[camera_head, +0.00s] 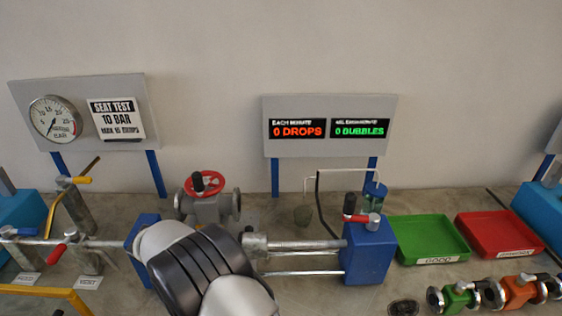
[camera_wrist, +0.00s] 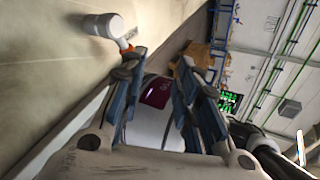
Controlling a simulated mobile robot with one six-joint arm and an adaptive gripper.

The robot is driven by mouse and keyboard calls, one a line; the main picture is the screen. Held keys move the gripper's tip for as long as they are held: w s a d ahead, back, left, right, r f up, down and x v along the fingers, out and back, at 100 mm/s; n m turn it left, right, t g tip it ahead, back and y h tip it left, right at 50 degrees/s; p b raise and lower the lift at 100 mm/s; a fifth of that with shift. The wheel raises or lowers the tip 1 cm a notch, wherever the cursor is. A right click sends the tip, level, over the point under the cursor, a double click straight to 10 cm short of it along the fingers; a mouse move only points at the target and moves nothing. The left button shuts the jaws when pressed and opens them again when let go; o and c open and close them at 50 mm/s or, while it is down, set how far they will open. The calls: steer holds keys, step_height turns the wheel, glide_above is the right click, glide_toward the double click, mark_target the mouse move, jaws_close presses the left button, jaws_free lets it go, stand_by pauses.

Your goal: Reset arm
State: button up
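My gripper (camera_wrist: 162,60) shows in the wrist view with its two blue-padded fingers apart and nothing held between them. A white cylinder with a dark red panel (camera_wrist: 155,95) shows behind the gap; I cannot tell how far off it is. In the head view my black and white arm link rises at the bottom centre, in front of the test rig, and my gripper is not visible there. A grey flanged valve with a red handwheel (camera_head: 205,193) stands just behind my arm, partly hidden by it.
A blue clamp block (camera_head: 368,250) with rods stands right of my arm. A green tray (camera_head: 428,238) and a red tray (camera_head: 500,232) look empty. Small green (camera_head: 455,297) and orange (camera_head: 519,290) valves lie at front right. Yellow-handled piping (camera_head: 75,205) stands left. A display board (camera_head: 330,105) reads 0 drops, 0 bubbles.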

steer(key=s+d+r+m+y, duration=0.3)
steer(key=d+r+m+y, duration=0.4)
steer(key=d+r+m, duration=0.75)
steer(key=s+d+r+m+t+y, duration=0.3)
steer(key=s+d+m+t+y, duration=0.2)
steer(key=s+m, duration=0.8)
steer(key=shift+s+d+r+m+t, duration=0.2)
steer(key=shift+d+m+t, duration=0.8)
steer(key=shift+d+m, duration=0.7)
steer(key=shift+a+m, duration=0.25)
